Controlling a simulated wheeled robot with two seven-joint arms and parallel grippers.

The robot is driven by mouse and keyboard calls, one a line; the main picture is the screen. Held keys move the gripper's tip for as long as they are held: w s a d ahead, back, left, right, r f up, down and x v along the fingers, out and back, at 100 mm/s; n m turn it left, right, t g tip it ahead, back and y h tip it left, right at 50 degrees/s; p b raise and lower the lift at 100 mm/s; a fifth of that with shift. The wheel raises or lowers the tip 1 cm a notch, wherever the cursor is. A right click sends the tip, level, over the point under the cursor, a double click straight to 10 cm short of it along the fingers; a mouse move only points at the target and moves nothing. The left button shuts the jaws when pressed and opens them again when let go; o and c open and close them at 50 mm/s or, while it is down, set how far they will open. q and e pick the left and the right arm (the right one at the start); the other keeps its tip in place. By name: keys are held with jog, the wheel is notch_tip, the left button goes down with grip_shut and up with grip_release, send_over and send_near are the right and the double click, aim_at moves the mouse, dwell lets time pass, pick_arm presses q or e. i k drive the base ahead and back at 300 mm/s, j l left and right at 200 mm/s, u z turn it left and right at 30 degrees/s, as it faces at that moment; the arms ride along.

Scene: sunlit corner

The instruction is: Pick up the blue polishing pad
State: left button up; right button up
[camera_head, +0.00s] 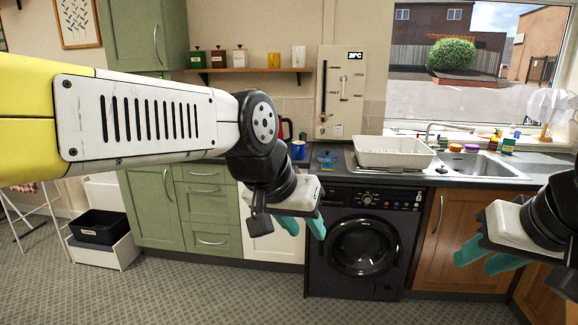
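A small flat-looking blue item (327,158) lies on the dark counter left of the sink; it may be the blue polishing pad, but it is too small to tell. My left gripper (303,227) hangs in front of and below the counter edge, before the washing machine. Its teal fingers are apart with nothing between them. My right gripper (486,257) is at the lower right, in front of the brown cupboard. Its teal fingers are also apart and empty. Both grippers are clear of the blue item. My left arm hides part of the counter and wall.
A blue mug (298,150) and a dark and red kettle (285,130) stand left of the item. A white dish rack (393,152) stands to its right, beside the sink (485,164). Several bottles and tubs crowd the back of the sink. The floor (190,285) is open.

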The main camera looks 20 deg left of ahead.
aim_at(328, 165)
jog(key=u, duration=0.4)
jog(key=z, duration=1.4)
jog(key=u, duration=1.4)
jog(key=i+l, duration=0.15)
jog(key=i, duration=0.35)
jog(key=i+l, duration=0.2)
jog(key=i, duration=0.3)
jog(key=i+l, duration=0.15)
jog(key=i, duration=0.35)
jog(key=i+l, duration=0.2)
jog(key=i, duration=0.3)
jog(key=i+l+u, duration=0.1)
jog(key=i, duration=0.35)
